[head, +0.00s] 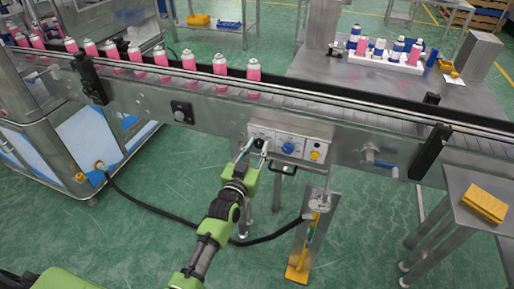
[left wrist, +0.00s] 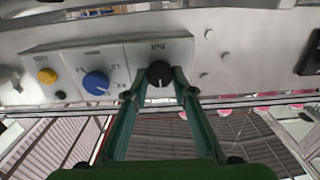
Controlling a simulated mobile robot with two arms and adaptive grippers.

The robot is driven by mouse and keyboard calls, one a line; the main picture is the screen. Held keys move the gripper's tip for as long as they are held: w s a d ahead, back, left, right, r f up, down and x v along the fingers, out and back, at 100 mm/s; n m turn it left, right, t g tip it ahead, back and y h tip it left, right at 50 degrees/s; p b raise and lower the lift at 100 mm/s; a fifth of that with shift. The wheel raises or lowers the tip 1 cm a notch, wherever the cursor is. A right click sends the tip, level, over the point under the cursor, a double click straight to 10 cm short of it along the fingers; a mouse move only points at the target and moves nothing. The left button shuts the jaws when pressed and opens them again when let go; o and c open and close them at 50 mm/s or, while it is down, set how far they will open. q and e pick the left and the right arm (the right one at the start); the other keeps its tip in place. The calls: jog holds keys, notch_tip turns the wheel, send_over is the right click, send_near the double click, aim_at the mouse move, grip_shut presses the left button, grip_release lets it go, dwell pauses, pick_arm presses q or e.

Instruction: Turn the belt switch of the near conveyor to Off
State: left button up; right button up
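The near conveyor (head: 215,95) has a grey control panel on its front side, with a black belt switch, a blue knob (head: 288,148) and a yellow button (head: 314,155). In the left wrist view the black belt switch (left wrist: 159,73) has a white pointer mark, and the panel lettering appears upside down. My left gripper (left wrist: 157,82) is at the panel with its two fingers spread on either side of the black switch. It also shows in the head view (head: 253,148). Small gaps seem to show beside the switch; contact is unclear. My right gripper is out of view.
Pink cans with white tops (head: 220,70) stand in a row on the conveyor. A black handle (head: 283,169) hangs below the panel. A metal stand with a yellow-edged foot (head: 298,272) and a black hose are on the floor. A side table (head: 465,180) holds a yellow block.

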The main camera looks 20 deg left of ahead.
pick_arm(q)
jog(key=shift+c, duration=1)
jog(key=n+p, duration=0.1)
jog(key=n, duration=0.3)
jog(key=shift+a+n, duration=0.1)
jog(key=shift+n, duration=0.2)
jog(key=n, duration=0.5)
jog(key=shift+f, duration=0.1)
jog(key=shift+n, duration=0.3)
jog(key=o, duration=1.1)
jog(key=shift+s, duration=0.1)
